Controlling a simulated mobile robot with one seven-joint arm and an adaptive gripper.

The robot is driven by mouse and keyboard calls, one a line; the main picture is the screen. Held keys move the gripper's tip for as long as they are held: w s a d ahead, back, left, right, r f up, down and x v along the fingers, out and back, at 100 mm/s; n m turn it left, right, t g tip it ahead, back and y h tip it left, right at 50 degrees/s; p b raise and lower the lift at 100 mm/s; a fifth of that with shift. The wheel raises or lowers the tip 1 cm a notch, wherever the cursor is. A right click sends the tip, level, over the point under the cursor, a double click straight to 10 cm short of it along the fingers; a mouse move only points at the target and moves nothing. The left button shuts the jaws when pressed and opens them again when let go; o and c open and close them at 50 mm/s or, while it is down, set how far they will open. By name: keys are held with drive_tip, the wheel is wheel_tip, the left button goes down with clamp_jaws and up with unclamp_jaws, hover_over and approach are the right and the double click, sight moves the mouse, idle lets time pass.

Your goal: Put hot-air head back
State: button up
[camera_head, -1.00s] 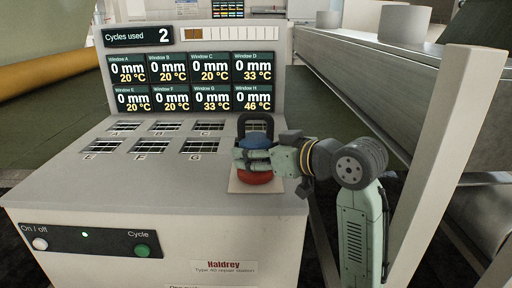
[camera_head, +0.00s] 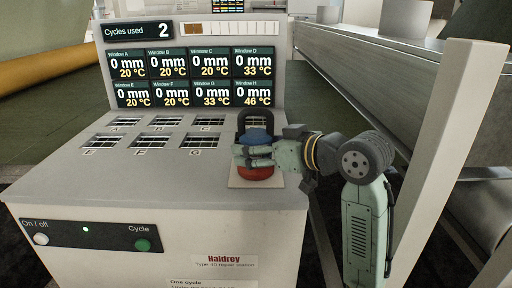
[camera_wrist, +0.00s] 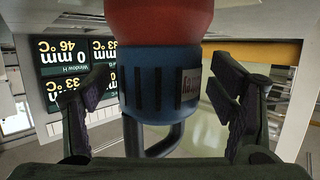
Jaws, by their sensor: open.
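The hot-air head (camera_head: 258,137) has a blue body, a red base and a dark loop handle on top. It stands upright on a pale square plate (camera_head: 240,183) at the right of the repair station's top. My gripper (camera_head: 252,156) is level with it, with fingers around its body. In the wrist view the blue and red head (camera_wrist: 160,85) sits between the two open fingers of my gripper (camera_wrist: 160,100), with a gap showing on each side. The picture there is upside down.
The station top (camera_head: 100,185) has several labelled grilled windows left of the head. The display panel (camera_head: 190,70) rises behind, showing 2 cycles used, with window H at 46 °C. A front panel (camera_head: 90,240) holds On/off and green Cycle buttons. A metal frame (camera_head: 440,150) stands close on the right.

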drive_tip(key=b+v, duration=0.1)
drive_tip(key=v, duration=1)
idle(1.1)
